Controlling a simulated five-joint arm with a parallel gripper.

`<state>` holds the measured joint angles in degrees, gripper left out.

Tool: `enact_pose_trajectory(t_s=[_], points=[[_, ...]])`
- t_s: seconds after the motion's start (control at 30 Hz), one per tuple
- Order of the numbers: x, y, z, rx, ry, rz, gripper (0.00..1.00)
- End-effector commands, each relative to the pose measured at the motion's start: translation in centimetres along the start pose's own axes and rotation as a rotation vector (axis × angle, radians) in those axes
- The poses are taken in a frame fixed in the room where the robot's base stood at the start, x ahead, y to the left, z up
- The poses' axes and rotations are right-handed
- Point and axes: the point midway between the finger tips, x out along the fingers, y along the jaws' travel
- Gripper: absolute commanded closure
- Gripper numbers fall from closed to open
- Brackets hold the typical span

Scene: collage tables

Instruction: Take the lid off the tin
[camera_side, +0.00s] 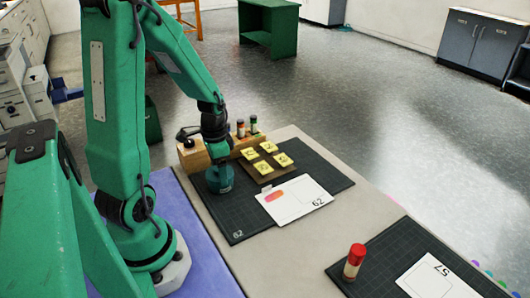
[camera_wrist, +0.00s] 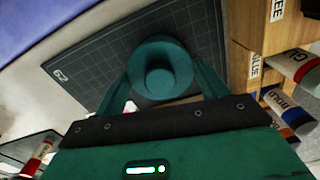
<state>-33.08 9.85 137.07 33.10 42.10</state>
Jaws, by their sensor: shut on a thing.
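The teal tin (camera_side: 220,180) stands upright on the dark gridded mat, near its left corner, in the side view. Its round teal lid (camera_wrist: 160,52) with a central knob fills the top middle of the wrist view. My gripper (camera_side: 217,162) is right over the tin, pointing down. In the wrist view, the fingers of my gripper (camera_wrist: 161,72) lie on both sides of the lid's rim and are shut on it. The tin's body is hidden under the lid there. I cannot see a gap between lid and tin.
A wooden rack (camera_side: 195,156) with small bottles stands close behind the tin. A brown board (camera_side: 265,178) with yellow notes and a white card (camera_side: 315,196) lie to its right. A red-capped bottle (camera_side: 354,262) stands on the second mat (camera_side: 385,262). Bare tabletop (camera_side: 290,250) lies between the mats.

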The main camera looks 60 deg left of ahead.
Motion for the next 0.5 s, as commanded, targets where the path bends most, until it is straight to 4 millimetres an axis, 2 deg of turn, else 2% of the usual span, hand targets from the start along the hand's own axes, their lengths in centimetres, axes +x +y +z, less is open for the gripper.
enact_pose_trajectory(t_s=[0.27, 0.5], points=[[-1.4, -0.1, -0.1, 0.0, 0.003, -0.003, 0.49], [-3.9, -0.1, -0.1, 0.0, 0.004, -0.004, 0.49]])
